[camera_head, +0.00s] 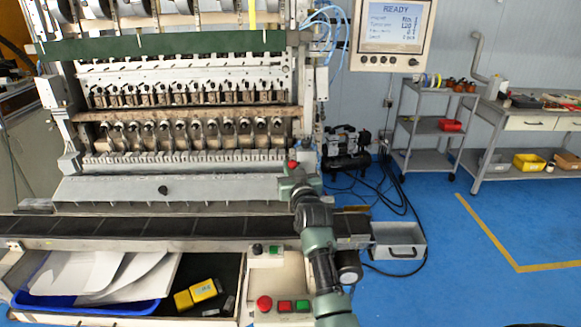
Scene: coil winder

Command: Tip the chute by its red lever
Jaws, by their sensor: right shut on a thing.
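The chute (120,189) is a long grey sloping plate along the front of the coil winder. It lies above the dark belt, with a round black knob (163,190) near its middle. The red lever (292,164) shows as a small red tip at the chute's right end. My right gripper (291,174) is shut on the red lever, and its green-grey arm reaches up from the bottom. The gripper and wrist hide most of the lever and the chute's right end. My left gripper is out of view.
A dark segmented belt (150,227) runs below the chute. A control box with a red button (264,303) stands left of my right arm. A grey metal bin (398,240) is at the belt's right end. Blue floor (470,270) is clear at right.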

